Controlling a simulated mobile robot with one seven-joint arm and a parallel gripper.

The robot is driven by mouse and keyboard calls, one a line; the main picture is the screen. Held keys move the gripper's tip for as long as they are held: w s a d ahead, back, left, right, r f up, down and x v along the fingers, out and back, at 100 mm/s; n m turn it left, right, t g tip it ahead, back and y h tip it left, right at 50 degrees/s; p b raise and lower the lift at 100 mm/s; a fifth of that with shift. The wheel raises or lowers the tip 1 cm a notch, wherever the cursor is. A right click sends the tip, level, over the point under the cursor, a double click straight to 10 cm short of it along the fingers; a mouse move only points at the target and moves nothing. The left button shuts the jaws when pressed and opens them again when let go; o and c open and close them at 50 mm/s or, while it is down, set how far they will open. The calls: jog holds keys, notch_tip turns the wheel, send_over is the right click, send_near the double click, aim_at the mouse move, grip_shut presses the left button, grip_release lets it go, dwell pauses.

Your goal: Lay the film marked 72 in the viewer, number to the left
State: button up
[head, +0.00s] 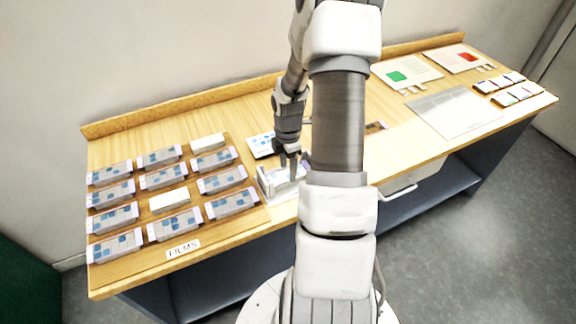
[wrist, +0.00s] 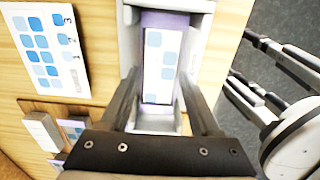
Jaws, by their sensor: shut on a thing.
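My gripper (wrist: 160,74) is shut on a film (wrist: 160,62), a pale strip with blue squares and a lavender end. The fingers lie along its two long sides. The film is over or inside the grey, walled viewer (wrist: 128,48); I cannot tell whether it touches the floor of it. No number on the film is legible. In the head view my gripper (head: 289,161) is down at the viewer (head: 268,190), and the film there is mostly hidden. Several other films (head: 231,204) stand in rows on the left of the table, their marks too small to read.
White blocks (head: 169,200) stand among the films, near a FILMS label (head: 183,248). A card with blue squares and numbers (wrist: 45,45) lies beside the viewer. A grey sheet (head: 452,111) and cards with a green (head: 398,76) and a red patch lie at right. My arm hides the middle.

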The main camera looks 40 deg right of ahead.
jog(key=o, duration=1.4)
notch_tip(320, 180, up, 18)
jog(key=p, duration=0.2)
jog(key=shift+f, duration=0.25)
